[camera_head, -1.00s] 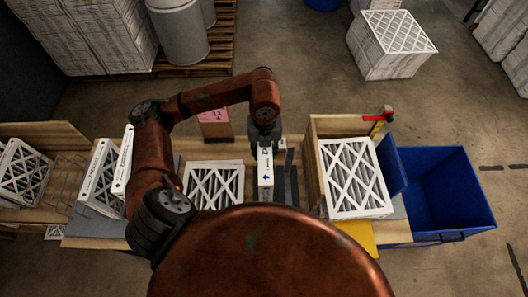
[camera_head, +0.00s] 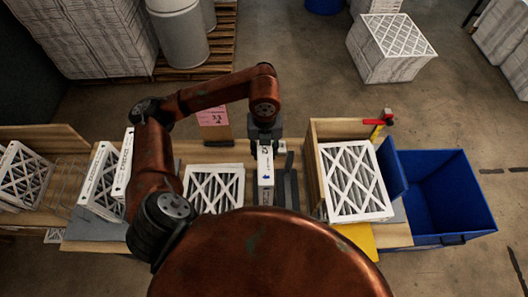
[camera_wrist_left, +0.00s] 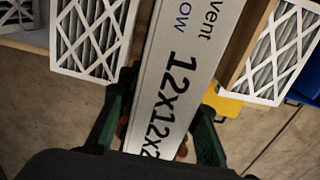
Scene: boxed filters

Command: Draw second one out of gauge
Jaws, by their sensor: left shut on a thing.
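My left gripper (camera_head: 264,138) is shut on the upper end of a narrow white boxed filter (camera_head: 265,170), at the middle of the bench. My right gripper is not in view.
A pleated filter (camera_head: 214,188) lies left of the held one. A wooden box (camera_head: 313,170) with filters stands at right, beside a blue bin (camera_head: 445,195) and a yellow panel (camera_head: 357,238). More filters (camera_head: 102,180) stand at left. A pink sign (camera_head: 214,117) is behind.

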